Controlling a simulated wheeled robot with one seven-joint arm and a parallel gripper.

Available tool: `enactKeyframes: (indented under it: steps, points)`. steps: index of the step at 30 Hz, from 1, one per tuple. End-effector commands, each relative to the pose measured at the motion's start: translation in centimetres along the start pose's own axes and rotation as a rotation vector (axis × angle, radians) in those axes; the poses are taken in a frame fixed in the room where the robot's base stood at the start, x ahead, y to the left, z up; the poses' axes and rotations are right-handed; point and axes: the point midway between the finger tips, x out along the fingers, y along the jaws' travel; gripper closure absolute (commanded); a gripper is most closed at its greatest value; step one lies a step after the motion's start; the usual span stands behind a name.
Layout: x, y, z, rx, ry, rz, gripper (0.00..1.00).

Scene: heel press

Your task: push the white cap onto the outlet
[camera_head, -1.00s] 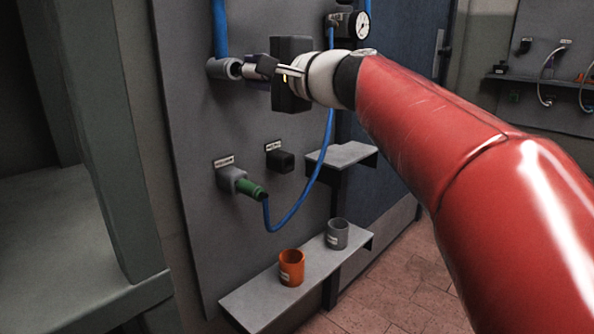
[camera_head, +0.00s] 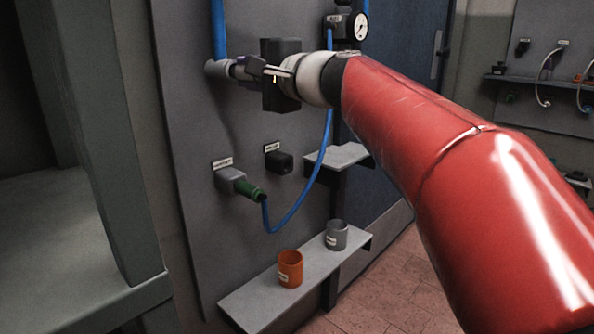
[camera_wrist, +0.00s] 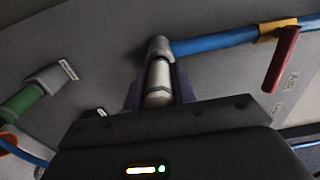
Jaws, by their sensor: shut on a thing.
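The outlet (camera_head: 217,68) is a grey fitting on the panel at the upper left, at the lower end of a blue pipe. In the wrist view the outlet (camera_wrist: 160,47) is at the top middle. My gripper (camera_head: 249,72) is shut on the white cap (camera_wrist: 158,85), which looks pale grey and cylindrical between the two fingers (camera_wrist: 159,94). The cap is in line with the outlet and its front end meets the outlet's mouth. How far it is seated on the outlet cannot be told. The fingers hide part of the cap in the head view.
Below are a grey fitting with a green plug (camera_head: 250,192) and hanging blue hose (camera_head: 300,200), and a black socket (camera_head: 279,162). An orange cup (camera_head: 290,268) and a grey cup (camera_head: 336,235) stand on the lower shelf (camera_head: 262,297). A gauge (camera_head: 361,27) is at the upper right.

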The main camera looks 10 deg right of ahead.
Motion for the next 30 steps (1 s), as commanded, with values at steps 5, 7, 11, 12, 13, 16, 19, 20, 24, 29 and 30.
enactKeyframes:
  steps: [5, 7, 11, 12, 13, 16, 19, 20, 24, 29, 30]
  points:
    - [0.4, 0.0, 0.0, 0.0, -0.001, 0.0, 1.0]
    - [0.5, 0.0, 0.0, 0.0, -0.001, 0.0, 1.0]
    - [0.8, 0.0, 0.0, 0.0, -0.002, 0.0, 1.0]
    - [0.9, 0.0, 0.0, 0.0, -0.002, 0.0, 1.0]
    - [0.9, 0.0, 0.0, 0.0, -0.002, 0.0, 1.0]
    - [1.1, 0.0, 0.1, 0.0, -0.002, 0.0, 1.0]
    - [1.2, 0.0, 0.1, 0.0, -0.002, 0.0, 0.66]
    - [1.2, 0.0, 0.1, 0.0, -0.002, 0.0, 0.62]
    - [1.2, 0.0, 0.0, 0.0, -0.001, 0.0, 0.48]
    - [1.1, 0.0, 0.0, 0.0, -0.001, 0.0, 0.48]
    - [1.1, 0.0, 0.0, 0.0, -0.001, 0.0, 0.48]
